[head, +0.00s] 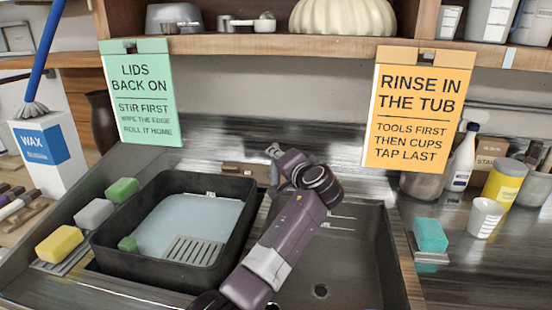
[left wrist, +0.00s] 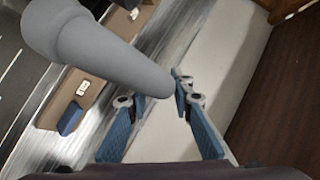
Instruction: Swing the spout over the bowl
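My left gripper (head: 275,152) is at the back of the sink, and its dark purple arm crosses the sink in the head view. In the left wrist view my left gripper (left wrist: 157,103) has its blue fingers apart. A grey tapering tube, apparently the spout (left wrist: 95,50), ends near the fingertips; whether it touches them or lies between them I cannot tell. The spout is not clearly visible in the head view. The sink bowl (head: 365,255) on the right is empty, with a drain, partly hidden by my arm. My right gripper is out of view.
A black tub (head: 110,250) with pale water stands left of the sink bowl. A brown tap base (head: 245,172) sits behind. Green (head: 147,90) and orange (head: 420,105) signs hang from the shelf above. A teal sponge (head: 430,235) and a white cup (head: 486,217) stand right.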

